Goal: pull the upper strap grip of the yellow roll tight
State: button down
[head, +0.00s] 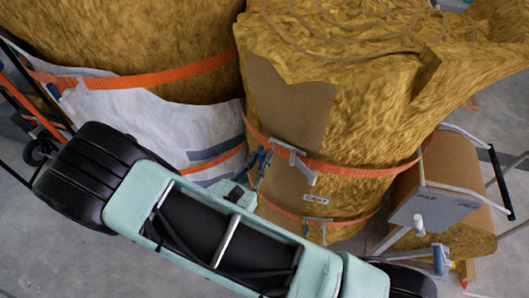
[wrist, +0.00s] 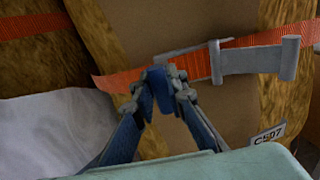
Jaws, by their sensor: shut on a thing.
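The yellow roll (head: 375,120) stands in the middle of the head view, with brown paper on its near side. An upper orange strap (head: 350,170) runs around it, with a grey metal buckle (head: 290,154). In the wrist view the buckle (wrist: 250,62) lies to the right of my gripper (wrist: 160,78). The blue fingers are shut on the upper strap grip at the strap's left part, and largely hide it. An orange strap end (wrist: 112,82) shows left of the fingers. In the head view my gripper (head: 264,158) is beside the buckle, partly hidden by my arm.
A lower orange strap (head: 345,221) and a white label (head: 316,200) are below on the roll. Another strapped roll (head: 150,35) with white sheeting (head: 190,130) stands close at left. A cart with a grey panel (head: 435,208) stands at right. Grey floor shows at lower right.

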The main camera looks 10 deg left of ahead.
jog(key=a+v, duration=0.1)
jog(key=v, duration=0.9)
jog(key=shift+w+f, duration=0.1)
jog(key=c, duration=1.9)
grip_release()
jog(key=shift+c, duration=0.2)
jog(key=v, duration=1.2)
